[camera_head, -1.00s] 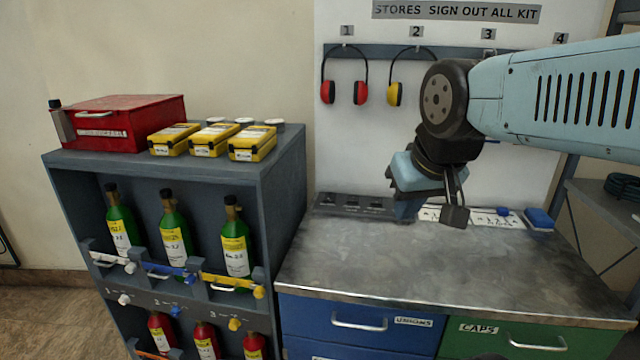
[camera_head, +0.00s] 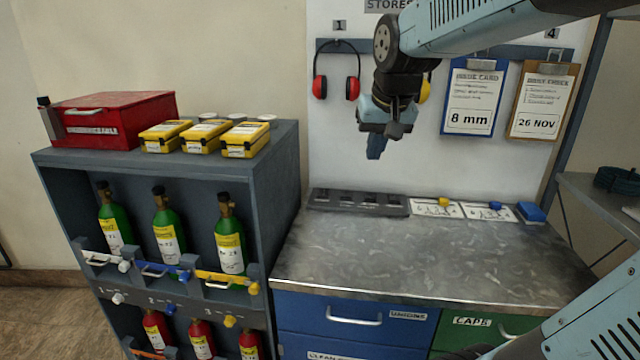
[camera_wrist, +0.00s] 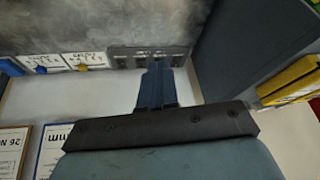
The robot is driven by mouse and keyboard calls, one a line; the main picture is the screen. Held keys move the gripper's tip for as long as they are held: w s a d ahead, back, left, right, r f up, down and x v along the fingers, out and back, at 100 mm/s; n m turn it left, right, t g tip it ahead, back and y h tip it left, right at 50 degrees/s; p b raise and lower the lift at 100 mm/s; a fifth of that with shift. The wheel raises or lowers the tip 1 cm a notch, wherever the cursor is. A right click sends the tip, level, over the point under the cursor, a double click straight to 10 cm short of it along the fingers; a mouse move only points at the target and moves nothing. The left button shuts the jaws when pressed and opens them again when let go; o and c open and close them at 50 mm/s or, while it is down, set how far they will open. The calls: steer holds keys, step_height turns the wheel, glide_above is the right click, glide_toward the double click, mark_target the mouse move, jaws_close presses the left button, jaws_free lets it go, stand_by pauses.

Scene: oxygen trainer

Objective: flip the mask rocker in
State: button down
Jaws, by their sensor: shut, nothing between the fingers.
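A dark strip panel (camera_head: 358,202) with several small rocker-like parts lies along the back of the metal bench. Its labels are too small to read, so I cannot tell which rocker is the mask one. My gripper (camera_head: 376,148) points down above the panel, clearly apart from it, in front of the white board. It is shut and empty. In the wrist view my gripper (camera_wrist: 157,75) shows its blue fingers together, with the panel (camera_wrist: 125,60) beyond the tips, partly hidden by them.
The metal bench top (camera_head: 420,255) is clear in front. White cards with a yellow knob (camera_head: 443,202) and a blue knob (camera_head: 495,205) lie right of the panel, beside a blue block (camera_head: 531,212). A grey bottle cabinet (camera_head: 285,180) stands left. Red ear defenders (camera_head: 337,87) and clipboards (camera_head: 474,97) hang behind.

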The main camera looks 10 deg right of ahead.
steer(key=w+f+m, duration=0.1)
steer(key=w+f, duration=0.3)
steer(key=w, duration=0.7)
steer(key=w+a+f+m+g+h, duration=0.1)
steer(key=w+f, duration=0.3)
steer(key=w, duration=0.8)
steer(key=w+a+f+m, duration=0.1)
steer(key=w+f, duration=0.3)
steer(key=w, duration=0.8)
steer(key=shift+f+h, duration=0.25)
steer(key=shift+h, duration=0.05)
steer(key=shift+g, duration=0.3)
